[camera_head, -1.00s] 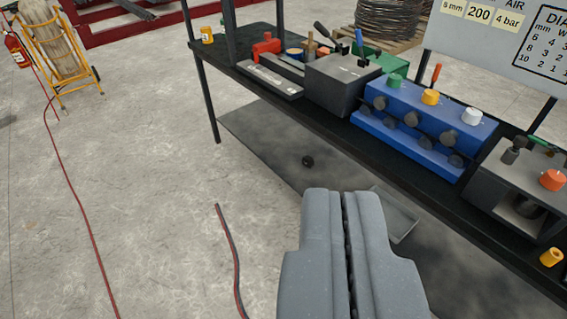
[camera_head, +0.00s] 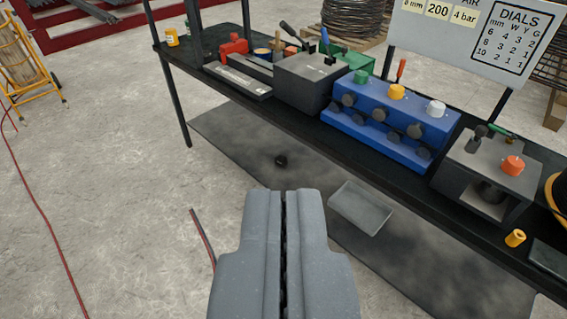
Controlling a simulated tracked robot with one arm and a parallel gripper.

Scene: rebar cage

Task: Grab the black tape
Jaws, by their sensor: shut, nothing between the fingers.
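My gripper (camera_head: 285,193) is at the bottom centre, shut and empty, with its two grey fingers side by side. A black ring-shaped thing with a yellow edge (camera_head: 557,193) is cut off at the right edge on the bench. I cannot tell whether it is tape.
The black bench (camera_head: 290,108) holds a blue unit with knobs (camera_head: 375,125), grey boxes and an orange-knobbed machine (camera_head: 480,180). A grey tray (camera_head: 360,208) lies on the mat (camera_head: 235,140) below. A red and black hose (camera_head: 203,240) is left of my gripper. Floor at left is mostly clear.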

